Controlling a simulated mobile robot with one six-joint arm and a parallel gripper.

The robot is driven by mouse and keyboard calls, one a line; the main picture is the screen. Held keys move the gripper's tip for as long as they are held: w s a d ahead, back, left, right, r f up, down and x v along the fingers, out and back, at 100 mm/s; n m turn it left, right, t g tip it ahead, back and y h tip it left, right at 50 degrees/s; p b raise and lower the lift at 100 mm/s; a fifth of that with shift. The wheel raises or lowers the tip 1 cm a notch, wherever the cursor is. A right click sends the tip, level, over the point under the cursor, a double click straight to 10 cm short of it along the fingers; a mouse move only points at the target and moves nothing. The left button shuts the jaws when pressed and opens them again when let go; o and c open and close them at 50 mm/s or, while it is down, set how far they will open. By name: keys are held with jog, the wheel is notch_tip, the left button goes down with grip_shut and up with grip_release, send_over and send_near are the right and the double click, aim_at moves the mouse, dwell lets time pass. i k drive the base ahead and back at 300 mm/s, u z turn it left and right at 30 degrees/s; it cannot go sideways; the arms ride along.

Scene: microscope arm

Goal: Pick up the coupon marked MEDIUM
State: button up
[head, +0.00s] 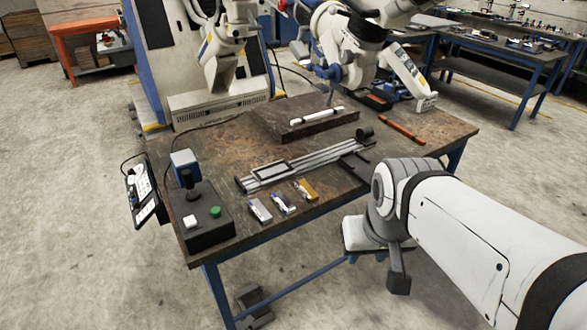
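Three small coupons lie in a row near the front edge of the worktable: a grey one (260,211) on the left, a grey one with blue and white parts (283,203) in the middle, and a yellow-brown one (306,191) on the right. Their markings are too small to read, so I cannot tell which is MEDIUM. My white arm reaches in from the right. Its end, with what looks like my gripper (399,279), hangs in front of the table's edge, to the right of the coupons and apart from them. I cannot make out separate fingers or anything held.
A long metal rail or caliper-like tool (312,160) lies just behind the coupons. A dark control box (205,225) with a joystick and green button stands to their left. A dark slab (303,120) lies farther back, with other robot arms (350,45) beyond it.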

aim_at(256, 207)
jog(key=i, duration=1)
jog(key=z, duration=0.05)
